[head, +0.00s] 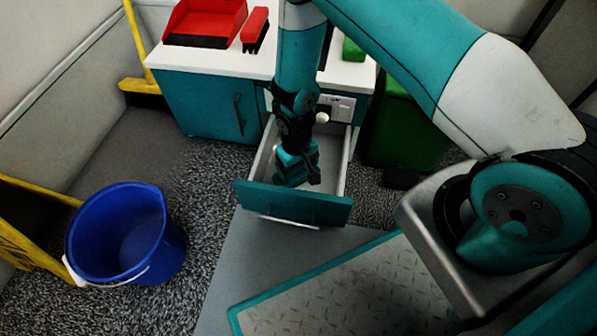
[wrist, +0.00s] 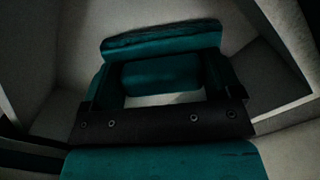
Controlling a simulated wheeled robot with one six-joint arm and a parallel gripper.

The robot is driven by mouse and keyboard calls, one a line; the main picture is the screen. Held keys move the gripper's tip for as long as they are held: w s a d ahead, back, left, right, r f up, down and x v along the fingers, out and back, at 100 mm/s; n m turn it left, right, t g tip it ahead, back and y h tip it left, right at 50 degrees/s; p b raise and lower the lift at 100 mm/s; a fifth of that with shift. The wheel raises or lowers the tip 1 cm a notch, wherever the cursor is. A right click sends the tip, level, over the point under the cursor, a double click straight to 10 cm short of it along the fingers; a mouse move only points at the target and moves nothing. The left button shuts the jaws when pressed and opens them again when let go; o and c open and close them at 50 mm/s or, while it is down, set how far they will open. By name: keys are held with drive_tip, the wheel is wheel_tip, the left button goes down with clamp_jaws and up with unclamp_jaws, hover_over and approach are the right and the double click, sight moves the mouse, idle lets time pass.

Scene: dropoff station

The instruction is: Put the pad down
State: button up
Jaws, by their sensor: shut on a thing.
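My gripper (head: 300,172) points down inside the open drawer (head: 293,203) of the teal cabinet. In the wrist view my gripper (wrist: 160,85) is shut on a teal piece, which I take to be the pad (wrist: 160,73); it shows between the dark fingers. Pale drawer walls surround it in that view. My gripper's own parts are also teal and black, so the pad's outline is hard to separate. I cannot tell whether the pad touches the drawer floor.
A red dustpan (head: 203,20) and a red brush (head: 255,28) lie on the white cabinet top (head: 225,58). A green bin (head: 405,130) stands right of the drawer. A blue bucket (head: 120,235) and a yellow sign (head: 25,240) stand at left. Open floor lies between bucket and drawer.

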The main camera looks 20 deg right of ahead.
drive_tip(key=shift+f, duration=0.6)
